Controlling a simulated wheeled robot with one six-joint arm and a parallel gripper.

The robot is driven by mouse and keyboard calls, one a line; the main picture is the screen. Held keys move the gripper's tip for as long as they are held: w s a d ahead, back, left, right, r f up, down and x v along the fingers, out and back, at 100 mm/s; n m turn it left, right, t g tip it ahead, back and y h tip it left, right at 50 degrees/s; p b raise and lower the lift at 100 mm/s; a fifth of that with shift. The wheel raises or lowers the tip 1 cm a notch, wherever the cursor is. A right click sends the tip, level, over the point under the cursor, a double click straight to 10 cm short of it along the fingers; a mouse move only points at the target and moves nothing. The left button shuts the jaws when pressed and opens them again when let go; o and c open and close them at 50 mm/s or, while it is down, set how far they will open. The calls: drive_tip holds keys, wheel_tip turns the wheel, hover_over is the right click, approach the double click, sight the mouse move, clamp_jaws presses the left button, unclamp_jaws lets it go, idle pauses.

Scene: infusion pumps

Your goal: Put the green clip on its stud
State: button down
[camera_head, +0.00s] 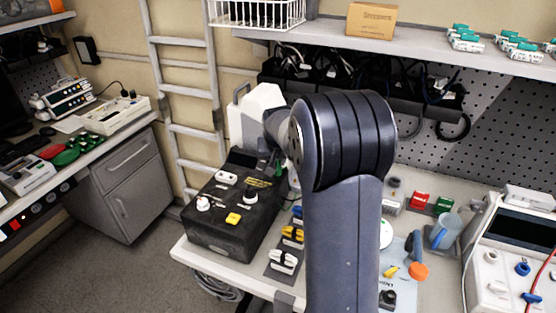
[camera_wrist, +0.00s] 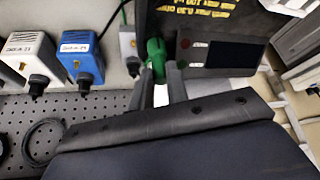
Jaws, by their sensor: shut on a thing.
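The green clip (camera_wrist: 155,55) is between the two fingers of my gripper (camera_wrist: 160,78) in the wrist view. The gripper is shut on it, at the edge of the black box with yellow lettering (camera_wrist: 190,24). In the head view my arm hides most of the gripper, and only a little green (camera_head: 278,168) shows beside the far end of the black box (camera_head: 215,239). I cannot tell which stud belongs to the green clip, nor whether the clip touches one.
On the black box are a yellow piece (camera_head: 233,218) and several white fittings. A dark rack (camera_head: 282,271) with yellow and white clips stands right of it. A white jug (camera_head: 247,112) is behind. Blue (camera_wrist: 82,56) and white units show left of my gripper in the wrist view.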

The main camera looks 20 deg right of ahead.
wheel_tip(320, 180, up, 5)
drive_tip(key=p, duration=0.3)
idle(0.4)
